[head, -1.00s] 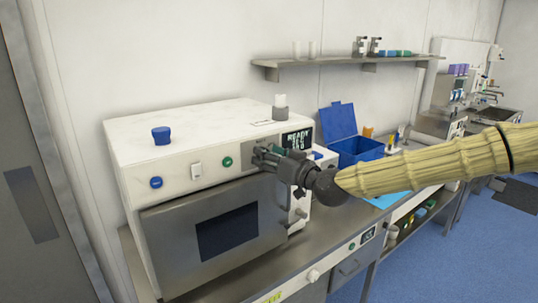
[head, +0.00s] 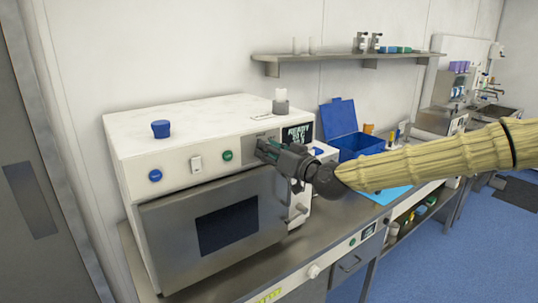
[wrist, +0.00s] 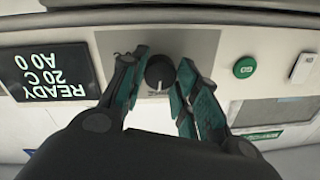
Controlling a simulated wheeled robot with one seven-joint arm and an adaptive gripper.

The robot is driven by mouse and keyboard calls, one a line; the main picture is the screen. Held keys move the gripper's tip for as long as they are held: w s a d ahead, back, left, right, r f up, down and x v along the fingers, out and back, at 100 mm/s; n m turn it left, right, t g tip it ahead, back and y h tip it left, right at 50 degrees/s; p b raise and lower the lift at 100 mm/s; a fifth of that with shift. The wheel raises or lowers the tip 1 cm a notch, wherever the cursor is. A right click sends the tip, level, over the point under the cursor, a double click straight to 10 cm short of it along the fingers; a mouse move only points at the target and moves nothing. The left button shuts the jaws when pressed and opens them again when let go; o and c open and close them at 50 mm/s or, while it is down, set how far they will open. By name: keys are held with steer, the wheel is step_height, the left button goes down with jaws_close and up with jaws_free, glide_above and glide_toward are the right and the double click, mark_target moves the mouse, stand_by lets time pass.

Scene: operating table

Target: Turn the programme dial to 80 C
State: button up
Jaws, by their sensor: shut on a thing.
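The programme dial (wrist: 160,72), a dark round knob with a light pointer mark, sits on a grey plate on the front panel of a white oven-like unit (head: 215,118). My gripper (wrist: 158,85) has its teal-padded fingers on either side of the dial and is shut on it. In the head view my gripper (head: 264,152) covers the dial. The display (wrist: 45,75) beside it appears upside down in the wrist view and reads READY, 20 C and a third line. It also shows in the head view (head: 297,135).
A green GO button (wrist: 244,67) and a white switch (wrist: 305,68) sit beside the dial plate. A blue button (head: 155,175) is at the panel's left. The steel door (head: 215,230) is shut below. A blue cap (head: 160,129) and a grey-white item (head: 280,102) stand on top.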

steer(key=shift+f+m+t+h+b, duration=0.1)
steer(key=shift+m+t+h+b, duration=0.25)
steer(key=shift+m+b, duration=5.3)
steer(key=shift+m+t+h+b, duration=0.25)
steer(key=shift+m+t+b, duration=0.2)
steer(key=shift+m+b, duration=5.2)
steer(key=shift+m+p, duration=0.75)
steer(key=shift+m, duration=0.05)
steer(key=o, duration=1)
steer(key=shift+o, duration=0.2)
steer(key=shift+s, duration=0.1)
